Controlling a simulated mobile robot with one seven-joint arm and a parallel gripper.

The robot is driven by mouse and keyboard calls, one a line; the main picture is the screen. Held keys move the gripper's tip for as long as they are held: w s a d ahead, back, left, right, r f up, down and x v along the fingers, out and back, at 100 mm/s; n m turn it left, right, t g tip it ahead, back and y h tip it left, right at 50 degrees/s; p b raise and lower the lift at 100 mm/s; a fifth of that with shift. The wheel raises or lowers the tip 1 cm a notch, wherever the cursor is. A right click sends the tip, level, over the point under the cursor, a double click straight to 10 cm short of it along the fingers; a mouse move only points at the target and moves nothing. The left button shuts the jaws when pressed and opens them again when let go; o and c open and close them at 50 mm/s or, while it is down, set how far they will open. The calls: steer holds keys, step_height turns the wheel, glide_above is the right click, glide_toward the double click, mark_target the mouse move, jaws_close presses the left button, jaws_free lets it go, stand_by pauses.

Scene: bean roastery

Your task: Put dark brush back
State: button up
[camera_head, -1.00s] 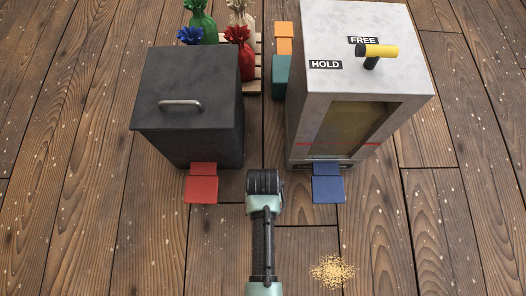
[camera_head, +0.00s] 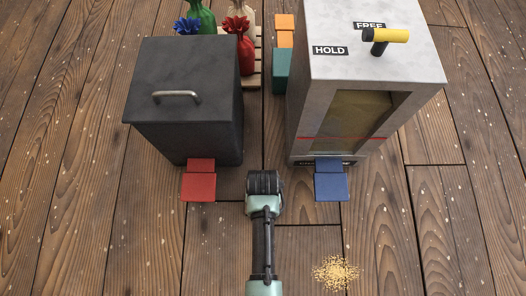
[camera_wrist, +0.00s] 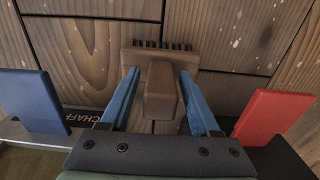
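A brown brush (camera_wrist: 161,88) with a row of dark bristles (camera_wrist: 165,45) shows in the wrist view. In the head view the dark wrist end of my arm (camera_head: 263,184) is between and in front of two bins; the fingers and brush are hidden there. I cannot tell how high the brush is above the floor.
A black lidded bin (camera_head: 185,105) with a red pedal (camera_head: 199,186) stands left. A grey cabinet (camera_head: 365,40) with a blue pedal (camera_head: 331,186) and a yellow-tipped lever (camera_head: 388,35) stands right. Yellowish grains (camera_head: 336,272) lie on the floor. Tied sacks (camera_head: 240,45) stand behind.

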steer(key=shift+r, duration=0.15)
step_height(320, 180, up, 12)
steer(key=p, duration=0.8)
steer(key=shift+p, duration=0.35)
steer(key=w+r+t, duration=0.8)
steer(key=w+r, duration=1)
steer(key=w, duration=0.1)
steer(key=w+r+t, duration=0.2)
steer(key=w+r, duration=0.1)
steer(key=r, duration=0.5)
steer(key=w+r+t, duration=0.3)
steer(key=r, duration=0.6)
step_height(320, 180, up, 25)
steer(key=s+t, duration=0.3)
steer(key=t, duration=0.4)
steer(key=s+r+t, duration=0.3)
steer(key=s+r, duration=0.3)
steer(key=r, duration=0.3)
steer(key=s+r+t, duration=0.4)
steer(key=s+r, duration=0.2)
steer(key=r, duration=0.3)
steer(key=shift+s, duration=0.25)
